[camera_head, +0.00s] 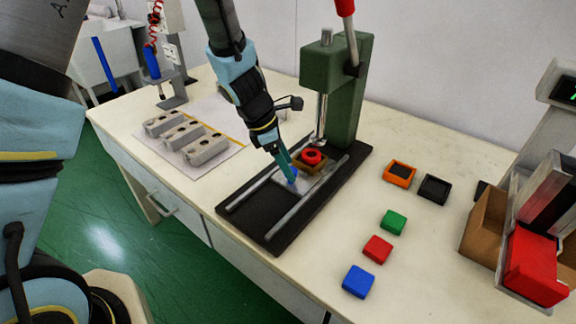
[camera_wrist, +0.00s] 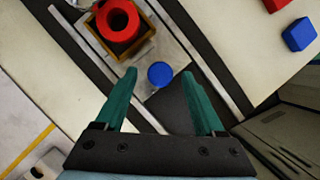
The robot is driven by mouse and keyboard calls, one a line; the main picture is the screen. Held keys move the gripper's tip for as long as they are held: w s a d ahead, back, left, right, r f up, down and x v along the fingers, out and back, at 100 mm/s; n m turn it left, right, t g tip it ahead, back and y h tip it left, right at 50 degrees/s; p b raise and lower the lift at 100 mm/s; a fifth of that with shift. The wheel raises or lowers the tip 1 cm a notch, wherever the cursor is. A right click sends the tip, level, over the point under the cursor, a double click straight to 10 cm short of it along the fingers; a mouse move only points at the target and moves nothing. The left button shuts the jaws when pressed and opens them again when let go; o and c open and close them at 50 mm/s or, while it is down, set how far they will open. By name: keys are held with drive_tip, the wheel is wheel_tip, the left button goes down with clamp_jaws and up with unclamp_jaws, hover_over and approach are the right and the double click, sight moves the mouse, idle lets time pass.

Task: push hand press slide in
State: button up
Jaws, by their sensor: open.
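The green hand press (camera_head: 344,90) stands on a black base with two pale rails (camera_head: 305,200). Its slide (camera_head: 284,187) is a light plate between the rails, with a blue knob (camera_wrist: 160,74) at its front end. A brown mould (camera_head: 322,168) with a red ring-shaped piece (camera_head: 312,156) sits on the slide, near the press column. My gripper (camera_wrist: 165,80) is open, its two teal fingers on either side of the blue knob in the wrist view. In the head view my gripper (camera_head: 291,176) is low over the knob. Contact with the knob cannot be told.
Right of the press lie an orange mould (camera_head: 399,173), a black mould (camera_head: 434,189), and green (camera_head: 393,222), red (camera_head: 377,249) and blue (camera_head: 358,281) blocks. Grey metal parts (camera_head: 182,138) lie on a sheet to the left. A machine with a red part (camera_head: 535,267) stands at far right.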

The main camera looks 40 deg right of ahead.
drive_tip(key=shift+s+d+f, duration=0.15)
drive_tip(key=shift+f, duration=0.35)
clamp_jaws()
idle(0.3)
idle(0.8)
